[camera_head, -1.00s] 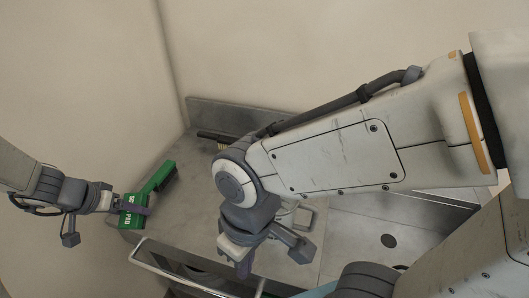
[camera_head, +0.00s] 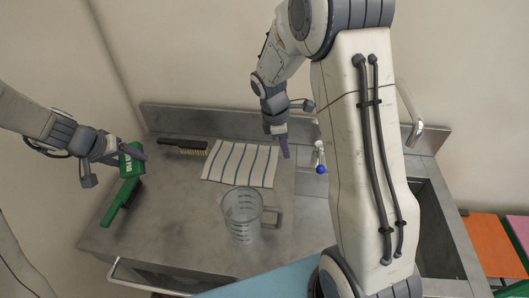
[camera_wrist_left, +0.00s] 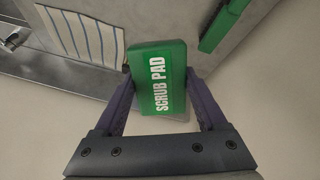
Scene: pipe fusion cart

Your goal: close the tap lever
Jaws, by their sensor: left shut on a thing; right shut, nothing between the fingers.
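A curved silver spout (camera_head: 413,122) shows on the other side of that arm. My right gripper (camera_head: 284,150) is shut and empty, pointing down, a little left of the lever and apart from it in the picture. My left gripper (camera_head: 135,154) is shut on a green scrub pad pack (camera_head: 129,165) at the counter's left. In the left wrist view the pack (camera_wrist_left: 158,80) sits between the purple fingers.
A clear measuring jug (camera_head: 241,212) stands on the steel counter in front of a striped cloth (camera_head: 241,163). A black-handled brush (camera_head: 182,147) lies at the back left, a green brush (camera_head: 121,203) below the pack. My right arm hides much of the sink (camera_head: 437,235).

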